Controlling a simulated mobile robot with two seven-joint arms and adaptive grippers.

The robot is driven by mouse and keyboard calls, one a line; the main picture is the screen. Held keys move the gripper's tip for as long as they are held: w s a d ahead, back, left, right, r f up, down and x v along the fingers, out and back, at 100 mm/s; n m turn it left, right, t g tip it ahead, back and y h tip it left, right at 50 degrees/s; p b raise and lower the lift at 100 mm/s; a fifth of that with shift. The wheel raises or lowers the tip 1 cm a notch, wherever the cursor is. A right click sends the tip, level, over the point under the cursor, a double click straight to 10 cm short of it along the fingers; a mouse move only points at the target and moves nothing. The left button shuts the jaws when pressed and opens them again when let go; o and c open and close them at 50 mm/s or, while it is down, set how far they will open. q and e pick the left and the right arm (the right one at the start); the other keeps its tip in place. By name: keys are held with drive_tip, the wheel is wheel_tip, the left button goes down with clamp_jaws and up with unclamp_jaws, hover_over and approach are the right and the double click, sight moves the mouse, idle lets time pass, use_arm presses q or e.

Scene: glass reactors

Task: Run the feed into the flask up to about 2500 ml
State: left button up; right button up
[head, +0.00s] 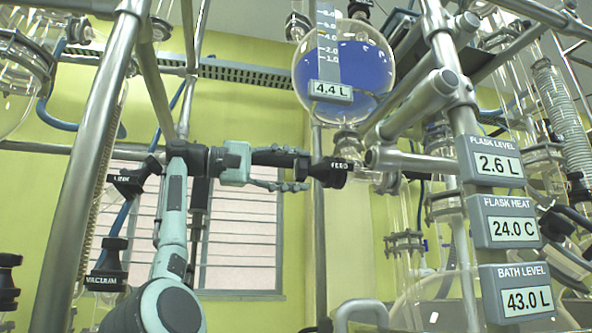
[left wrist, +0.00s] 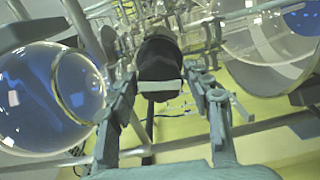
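The black FEED knob (head: 332,173) sits under the round feed vessel (head: 375,62), which holds blue liquid and has a 4.4 L display (head: 331,92). The FLASK LEVEL display (head: 497,166) reads 2.6 L. My left gripper (head: 307,170) is at the left side of the knob, with its fingers apart. In the left wrist view the knob (left wrist: 160,62) lies between and just beyond the fingers, with gaps visible on both sides. Any contact is unclear. The flask itself cannot be made out with certainty. My right gripper is not in view.
FLASK HEAT (head: 512,220) reads 24.0 C and BATH LEVEL (head: 526,298) reads 43.0 L. A VACUUM knob (head: 108,265) and a LINK knob (head: 128,180) stand at left. Steel posts (head: 105,140) and glass tubing crowd both sides of my left arm.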

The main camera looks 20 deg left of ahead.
use_arm(q)
drive_tip(key=shift+o, duration=0.9)
